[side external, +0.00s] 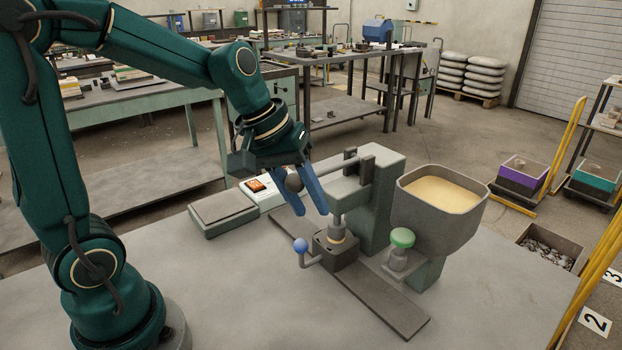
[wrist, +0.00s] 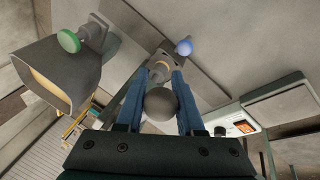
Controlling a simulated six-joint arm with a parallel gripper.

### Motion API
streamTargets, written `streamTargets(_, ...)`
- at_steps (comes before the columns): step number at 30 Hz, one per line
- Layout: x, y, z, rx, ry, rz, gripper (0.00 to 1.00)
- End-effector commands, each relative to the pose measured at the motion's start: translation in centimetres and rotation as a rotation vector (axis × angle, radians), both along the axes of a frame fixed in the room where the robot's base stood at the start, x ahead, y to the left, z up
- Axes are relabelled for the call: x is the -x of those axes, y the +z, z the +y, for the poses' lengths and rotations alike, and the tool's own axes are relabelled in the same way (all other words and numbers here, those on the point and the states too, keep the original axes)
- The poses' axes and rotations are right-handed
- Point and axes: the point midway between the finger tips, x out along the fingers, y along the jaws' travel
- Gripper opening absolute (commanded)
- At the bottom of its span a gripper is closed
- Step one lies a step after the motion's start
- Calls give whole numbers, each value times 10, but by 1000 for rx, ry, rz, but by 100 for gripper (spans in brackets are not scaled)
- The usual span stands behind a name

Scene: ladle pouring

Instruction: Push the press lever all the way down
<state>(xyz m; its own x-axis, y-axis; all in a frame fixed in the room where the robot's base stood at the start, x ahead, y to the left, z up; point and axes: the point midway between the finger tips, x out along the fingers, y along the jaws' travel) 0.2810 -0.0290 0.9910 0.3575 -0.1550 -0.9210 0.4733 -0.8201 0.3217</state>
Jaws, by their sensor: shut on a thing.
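The press lever is a thin grey bar (side external: 328,167) with a dark grey ball knob (side external: 294,184) at its free end. It runs from the top of the grey-green press (side external: 382,190) and looks near level, with the knob slightly lower than the pivot. My gripper (side external: 311,209) has blue fingers and is shut on the ball knob, one finger on each side. In the wrist view the ball knob (wrist: 160,104) sits between the fingers. The press ram (side external: 336,222) stands above a dark die block (side external: 336,248); its exact contact is hard to see.
A blue-balled handle (side external: 301,245) sticks out from the die block. A green knob (side external: 402,238) and a hopper of pale powder (side external: 440,193) stand at right. A scale (side external: 222,212) and a box with an orange display (side external: 257,186) sit behind left. The front table is clear.

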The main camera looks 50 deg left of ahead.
Motion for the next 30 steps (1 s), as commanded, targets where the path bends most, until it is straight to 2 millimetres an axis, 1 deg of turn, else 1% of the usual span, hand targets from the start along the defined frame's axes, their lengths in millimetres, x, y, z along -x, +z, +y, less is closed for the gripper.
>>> streamTargets(1,-5,4,-3,9,3,-20,0)
streamTargets(10,-5,4,-3,8,4,-20,0)
streamTargets(11,-5,4,-3,8,4,-20,41)
streamTargets(12,-5,4,-3,9,3,-20,56)
streamTargets(13,-4,4,-2,8,3,-19,65)
streamTargets(23,-2,4,-1,7,5,-12,65)
streamTargets(26,0,12,0,6,4,-17,65)
streamTargets(30,7,30,4,4,6,-20,65)
